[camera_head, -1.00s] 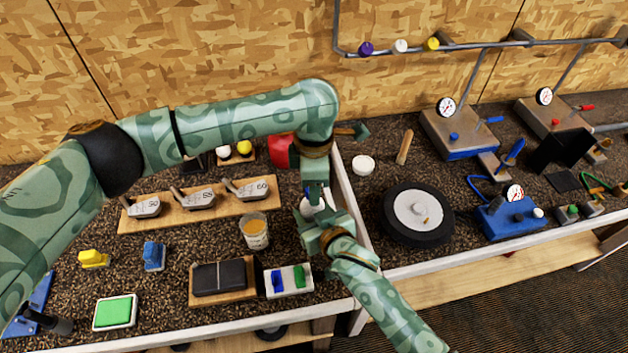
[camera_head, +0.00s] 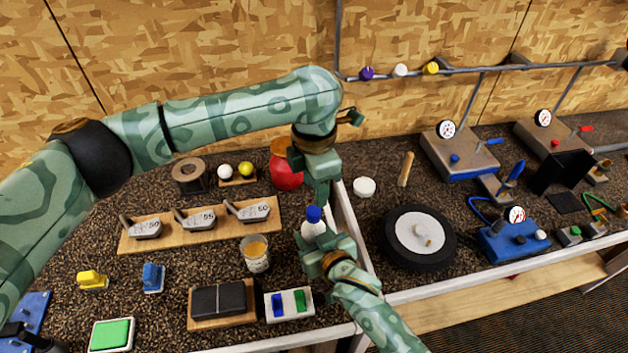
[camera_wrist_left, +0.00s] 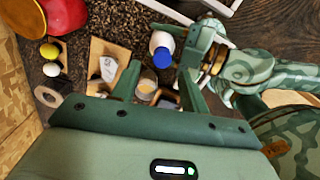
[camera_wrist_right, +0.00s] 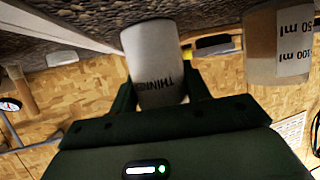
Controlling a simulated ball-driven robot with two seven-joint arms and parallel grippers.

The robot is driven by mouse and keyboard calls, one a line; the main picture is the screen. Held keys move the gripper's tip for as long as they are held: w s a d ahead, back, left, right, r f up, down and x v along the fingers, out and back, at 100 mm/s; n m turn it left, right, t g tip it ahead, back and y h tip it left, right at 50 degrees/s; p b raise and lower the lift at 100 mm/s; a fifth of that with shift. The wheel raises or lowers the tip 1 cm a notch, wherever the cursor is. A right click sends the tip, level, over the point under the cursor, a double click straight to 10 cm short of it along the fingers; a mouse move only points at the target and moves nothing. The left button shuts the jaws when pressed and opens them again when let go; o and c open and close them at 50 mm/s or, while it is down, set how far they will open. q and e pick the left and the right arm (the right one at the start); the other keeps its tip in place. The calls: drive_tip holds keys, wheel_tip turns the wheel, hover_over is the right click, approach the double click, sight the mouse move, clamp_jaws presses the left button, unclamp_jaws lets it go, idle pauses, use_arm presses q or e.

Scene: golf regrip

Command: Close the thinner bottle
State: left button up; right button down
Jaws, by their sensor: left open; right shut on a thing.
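The thinner bottle (camera_head: 312,231) is white and looks upright, with a blue cap (camera_head: 313,213) on its top. How tightly the cap sits cannot be told. My right gripper (camera_head: 325,258) is shut on the bottle's body. In the right wrist view the bottle (camera_wrist_right: 156,65) shows its "THINNER" label between the fingers. My left gripper (camera_head: 319,200) is above the cap and seems apart from it. In the left wrist view its fingers (camera_wrist_left: 160,82) are spread and empty, with the blue cap (camera_wrist_left: 162,58) beyond them.
A cup of tan liquid (camera_head: 256,256) stands left of the bottle. A red container (camera_head: 286,176) is behind it. A white rail (camera_head: 357,232) and a round white lid (camera_head: 364,187) are to the right, then a black wheel (camera_head: 395,255). A black block (camera_head: 218,300) lies in front.

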use_arm(q)
drive_tip(key=n, duration=0.6)
drive_tip(key=shift+r, duration=0.25)
drive_tip(key=n, duration=0.3)
drive_tip(key=shift+r, duration=0.1)
drive_tip(key=n, duration=0.6)
drive_tip(key=shift+r, duration=0.15)
drive_tip(key=n, duration=0.9)
drive_tip(key=shift+r, duration=0.15)
drive_tip(key=n, duration=0.6)
drive_tip(key=shift+r, duration=0.1)
drive_tip(key=n, duration=0.6)
drive_tip(key=shift+s+n, duration=0.1)
drive_tip(key=shift+n, duration=0.2)
drive_tip(key=n, duration=0.5)
drive_tip(key=shift+a+r+n, duration=0.1)
drive_tip(key=shift+n, duration=0.3)
drive_tip(key=n, duration=0.6)
drive_tip(key=shift+s, duration=0.1)
drive_tip(key=n, duration=0.4)
drive_tip(key=shift+n, duration=0.3)
drive_tip(key=n, duration=0.3)
